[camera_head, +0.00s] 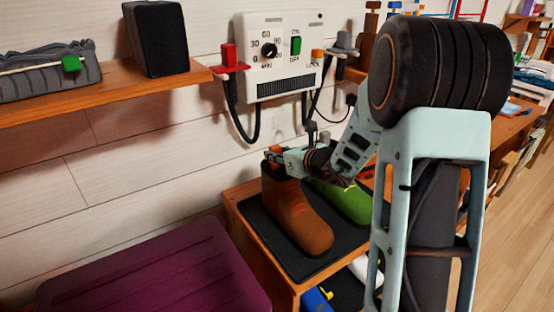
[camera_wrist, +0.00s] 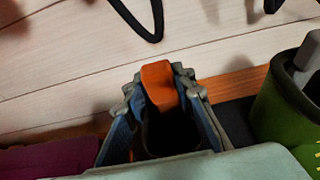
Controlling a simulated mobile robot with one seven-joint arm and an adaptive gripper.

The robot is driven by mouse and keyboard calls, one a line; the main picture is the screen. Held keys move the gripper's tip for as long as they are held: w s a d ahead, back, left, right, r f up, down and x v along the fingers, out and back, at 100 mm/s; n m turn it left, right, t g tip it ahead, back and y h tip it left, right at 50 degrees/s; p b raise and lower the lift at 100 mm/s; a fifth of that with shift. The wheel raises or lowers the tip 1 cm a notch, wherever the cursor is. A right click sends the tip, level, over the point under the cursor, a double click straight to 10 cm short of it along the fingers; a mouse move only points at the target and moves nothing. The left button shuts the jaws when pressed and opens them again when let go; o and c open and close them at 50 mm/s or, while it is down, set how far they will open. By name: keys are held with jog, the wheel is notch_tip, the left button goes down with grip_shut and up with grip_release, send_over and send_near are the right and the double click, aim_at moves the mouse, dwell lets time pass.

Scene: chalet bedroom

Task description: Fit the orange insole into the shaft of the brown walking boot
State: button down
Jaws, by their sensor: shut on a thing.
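The brown walking boot (camera_head: 297,222) stands on a dark mat on a low wooden bench, toe toward the camera. My gripper (camera_head: 277,157) is at the top of its shaft in the head view. The gripper is shut on the orange insole (camera_head: 273,150), whose upper end shows just above the boot. In the wrist view the insole (camera_wrist: 158,82) stands between the two fingers (camera_wrist: 158,92). Its lower part is hidden, and I cannot tell how deep it reaches into the shaft.
A green boot (camera_head: 345,200) stands right beside the brown one, with a grey piece in its shaft in the wrist view (camera_wrist: 308,55). A purple padded seat (camera_head: 155,275) is at the left. A wall unit with dial (camera_head: 278,55) and hanging black hoses is behind.

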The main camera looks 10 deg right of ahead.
jog(key=shift+f, duration=0.3)
jog(key=shift+f, duration=0.15)
jog(key=c, duration=1.6)
grip_release()
